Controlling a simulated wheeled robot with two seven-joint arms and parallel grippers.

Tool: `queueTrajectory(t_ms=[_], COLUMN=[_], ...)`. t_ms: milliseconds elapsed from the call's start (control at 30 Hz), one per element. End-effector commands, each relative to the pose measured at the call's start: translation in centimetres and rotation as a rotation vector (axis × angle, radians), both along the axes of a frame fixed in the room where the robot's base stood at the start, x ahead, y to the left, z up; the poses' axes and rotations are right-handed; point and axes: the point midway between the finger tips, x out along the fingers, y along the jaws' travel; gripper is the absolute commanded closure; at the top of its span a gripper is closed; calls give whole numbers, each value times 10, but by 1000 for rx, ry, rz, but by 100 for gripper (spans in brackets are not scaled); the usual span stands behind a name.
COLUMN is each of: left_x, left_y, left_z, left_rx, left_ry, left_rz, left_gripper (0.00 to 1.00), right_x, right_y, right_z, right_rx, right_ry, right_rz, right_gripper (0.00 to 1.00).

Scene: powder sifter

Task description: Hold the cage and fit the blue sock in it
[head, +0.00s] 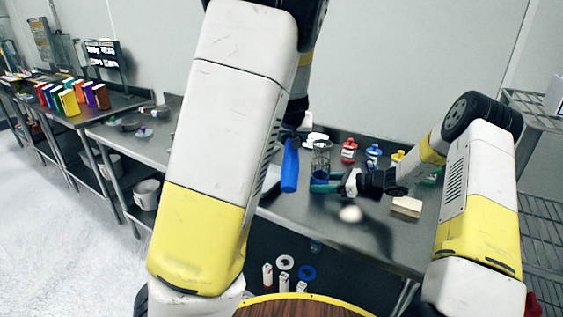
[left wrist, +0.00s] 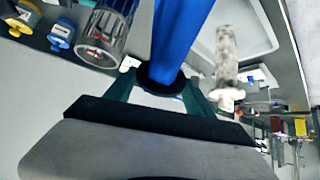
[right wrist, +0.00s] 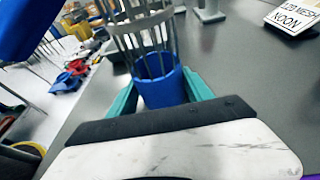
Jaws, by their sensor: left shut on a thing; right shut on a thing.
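The blue sock (head: 290,168) hangs roughly upright from my left gripper (head: 291,135), to the left of the cage and apart from it. In the left wrist view the sock (left wrist: 180,40) rises from between the teal fingers of my left gripper (left wrist: 165,88). The cage (head: 321,155) is a cylinder of metal wires with a blue lower part; it stands upright. My right gripper (head: 327,183) is shut around that blue part (right wrist: 160,88), seen in the right wrist view. The sock (right wrist: 25,25) also fills that view's upper left corner. The cage (left wrist: 108,30) shows upper left in the left wrist view.
Red (head: 349,151), blue (head: 373,155) and yellow-topped bottles stand behind the cage.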

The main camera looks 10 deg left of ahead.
Motion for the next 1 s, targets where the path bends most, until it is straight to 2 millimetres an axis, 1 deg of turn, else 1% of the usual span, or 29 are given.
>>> queueTrajectory(t_ms=[33,100,300,400,467,600,667,767,1000], left_x=[5,11,23,27,29,31,32,34,37], left_y=[-6,-10,-19,-22,-22,-25,-25,-27,-32], left_z=[13,28,69,86,92,109,111,121,145], left_rx=[3,5,9,12,13,15,17,16,9], left_ry=[-35,-81,-202,-255,-278,-336,-353,-393,-551], left_rz=[-3,-3,-8,-14,-18,-30,-36,-51,-117], left_gripper=[81,81,81,81,81,81,81,81,81], right_x=[0,0,0,0,0,0,0,0,0], right_y=[0,0,0,0,0,0,0,0,0], right_z=[0,0,0,0,0,0,0,0,0], right_rx=[0,0,0,0,0,0,0,0,0], right_ry=[0,0,0,0,0,0,0,0,0], right_rz=[0,0,0,0,0,0,0,0,0], right_gripper=[64,64,64,64,64,64,64,64,64])
